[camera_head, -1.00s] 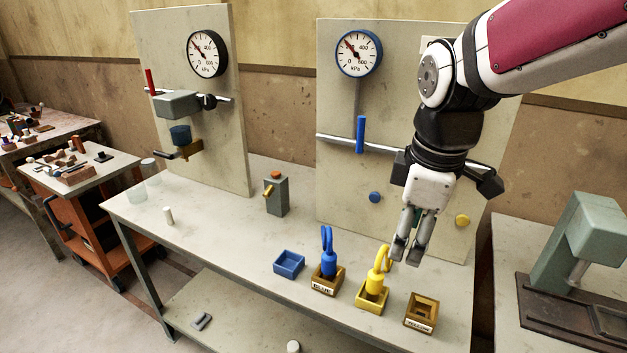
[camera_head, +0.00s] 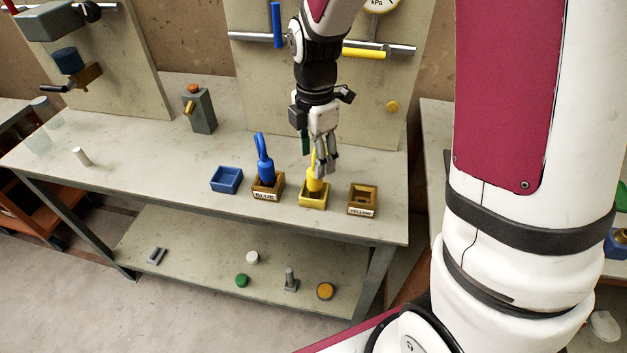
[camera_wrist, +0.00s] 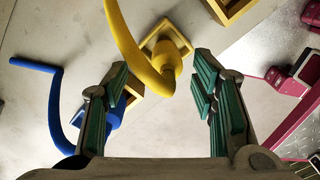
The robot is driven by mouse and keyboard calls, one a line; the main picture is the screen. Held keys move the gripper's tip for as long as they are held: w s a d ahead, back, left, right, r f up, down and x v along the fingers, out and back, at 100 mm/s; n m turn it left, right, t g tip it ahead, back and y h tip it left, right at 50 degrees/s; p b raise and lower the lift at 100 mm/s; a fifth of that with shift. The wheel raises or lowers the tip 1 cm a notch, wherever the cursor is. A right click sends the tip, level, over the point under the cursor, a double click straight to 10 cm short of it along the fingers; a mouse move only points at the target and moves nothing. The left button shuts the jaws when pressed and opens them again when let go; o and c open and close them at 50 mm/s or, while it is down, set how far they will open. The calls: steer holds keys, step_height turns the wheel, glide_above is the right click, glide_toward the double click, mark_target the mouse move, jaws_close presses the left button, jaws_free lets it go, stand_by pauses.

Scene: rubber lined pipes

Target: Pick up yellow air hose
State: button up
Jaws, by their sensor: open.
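The yellow air hose (camera_head: 314,184) stands upright in a small yellow box (camera_head: 313,202) on the bench. My gripper (camera_head: 327,168) is right above and in front of it, and hides part of its loop. In the wrist view the yellow hose (camera_wrist: 150,62) curves down between and beyond the open fingers of my gripper (camera_wrist: 160,90), which hold nothing. The blue air hose (camera_head: 265,165) stands in a brown box labelled BLUE (camera_head: 267,188), to the left. It also shows in the wrist view (camera_wrist: 56,105), left of the left finger.
A brown box labelled YELLOW (camera_head: 363,200) is to the right and looks empty. An empty blue box (camera_head: 227,180) is at the left. A grey block with an orange cap (camera_head: 200,110) stands behind. An upright panel with pipes (camera_head: 375,95) backs the bench (camera_head: 130,150).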

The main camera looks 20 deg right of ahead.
mark_target(314, 178)
steer(key=shift+s+a+f, duration=0.1)
steer(key=shift+s+f, duration=0.1)
steer(key=shift+f, duration=1.35)
steer(key=shift+s+a+f, duration=0.1)
steer(key=shift+s+f, duration=0.1)
steer(key=shift+f, duration=1.3)
jaws_close()
